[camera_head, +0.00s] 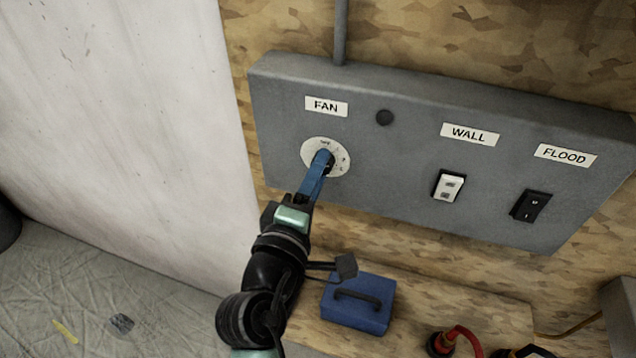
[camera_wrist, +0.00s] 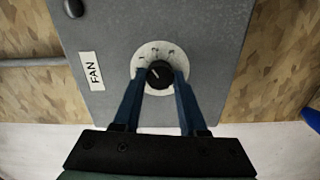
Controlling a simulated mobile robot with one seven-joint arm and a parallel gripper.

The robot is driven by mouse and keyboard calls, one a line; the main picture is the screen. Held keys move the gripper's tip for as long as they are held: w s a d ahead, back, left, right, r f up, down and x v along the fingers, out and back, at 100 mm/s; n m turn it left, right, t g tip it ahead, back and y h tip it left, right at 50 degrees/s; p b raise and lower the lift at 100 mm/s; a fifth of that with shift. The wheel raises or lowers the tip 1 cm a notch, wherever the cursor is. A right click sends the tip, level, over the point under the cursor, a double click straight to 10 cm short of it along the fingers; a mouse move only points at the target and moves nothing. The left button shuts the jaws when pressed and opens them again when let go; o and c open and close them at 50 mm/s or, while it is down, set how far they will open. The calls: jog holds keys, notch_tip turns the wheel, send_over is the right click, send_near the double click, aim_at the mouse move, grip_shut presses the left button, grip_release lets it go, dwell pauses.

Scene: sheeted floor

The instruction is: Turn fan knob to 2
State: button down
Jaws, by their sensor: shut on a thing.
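The fan knob (camera_wrist: 158,74) is small, black and round, on a white dial (camera_wrist: 148,52) with printed numbers. In the head view the dial (camera_head: 312,148) sits below the FAN label (camera_head: 326,106) at the left of a grey panel (camera_head: 400,160). My gripper (camera_head: 322,163) reaches up to the dial from below, and its blue fingers partly cover the knob. In the wrist view the two fingers of my gripper (camera_wrist: 159,80) are on either side of the knob, shut on it. The knob's exact setting is too small to tell.
A white WALL switch (camera_head: 448,187) and a black FLOOD switch (camera_head: 531,205) are on the panel's right side. A round dark button (camera_head: 385,117) is right of the FAN label. A blue box (camera_head: 357,303) with a handle stands below the panel.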

jog(key=shift+f+m+b, duration=0.1)
jog(key=shift+m+b, duration=1.5)
jog(key=shift+m, duration=0.6)
jog(key=shift+c, duration=2.2)
grip_release()
jog(key=b+v, duration=0.3)
jog(key=v, duration=1)
